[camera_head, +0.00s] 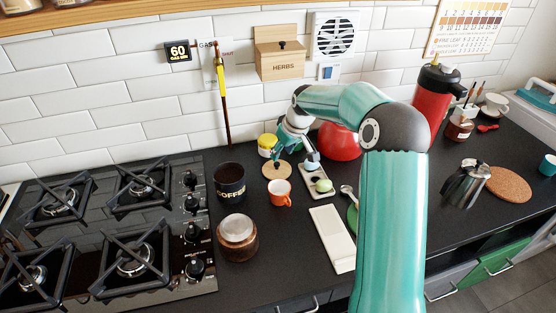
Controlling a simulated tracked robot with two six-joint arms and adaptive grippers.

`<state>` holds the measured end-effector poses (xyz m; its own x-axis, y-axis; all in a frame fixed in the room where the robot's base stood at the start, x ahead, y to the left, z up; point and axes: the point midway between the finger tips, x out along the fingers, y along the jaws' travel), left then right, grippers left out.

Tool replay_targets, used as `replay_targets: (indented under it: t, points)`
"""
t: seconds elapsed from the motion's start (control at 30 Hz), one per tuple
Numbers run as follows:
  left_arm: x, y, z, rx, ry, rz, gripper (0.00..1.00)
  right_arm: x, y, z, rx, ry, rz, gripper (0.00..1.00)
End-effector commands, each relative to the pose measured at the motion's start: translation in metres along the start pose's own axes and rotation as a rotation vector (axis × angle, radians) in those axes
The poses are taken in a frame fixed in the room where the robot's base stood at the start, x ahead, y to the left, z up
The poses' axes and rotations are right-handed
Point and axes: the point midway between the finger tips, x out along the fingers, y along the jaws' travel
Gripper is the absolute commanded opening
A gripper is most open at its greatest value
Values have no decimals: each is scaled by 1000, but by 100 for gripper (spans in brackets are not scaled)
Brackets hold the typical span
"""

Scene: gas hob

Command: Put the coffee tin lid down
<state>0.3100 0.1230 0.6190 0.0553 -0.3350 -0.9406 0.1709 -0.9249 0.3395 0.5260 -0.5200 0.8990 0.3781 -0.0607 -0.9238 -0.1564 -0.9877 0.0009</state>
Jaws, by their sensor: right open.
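The coffee tin (230,187) is black with COFFEE lettering and stands open-topped to the right of the hob. The coffee tin lid (276,171) is a round, light wooden disc. It appears to lie flat on the dark counter behind the orange cup. My right gripper (293,158) is open, just above and behind the lid. Its arm hides part of the counter, and I cannot tell whether a finger touches the lid. My left gripper is not in view.
An orange cup (280,193) and a brown jar (237,238) stand near the tin. A white spoon rest (332,238) lies to the right. A yellow-topped jar (267,145) and a red kettle (340,142) are behind. The gas hob (110,225) fills the left.

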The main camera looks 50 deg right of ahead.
Motion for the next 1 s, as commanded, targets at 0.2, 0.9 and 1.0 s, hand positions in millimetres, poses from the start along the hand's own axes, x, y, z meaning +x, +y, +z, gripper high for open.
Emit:
replay_targets:
  t: [0.2,0.9,1.0]
  points:
    - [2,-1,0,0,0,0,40,-38,0,0,0,1,1,46]
    - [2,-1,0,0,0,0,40,-51,0,0,0,-1,0,46]
    - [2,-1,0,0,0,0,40,-51,0,0,0,-1,0,46]
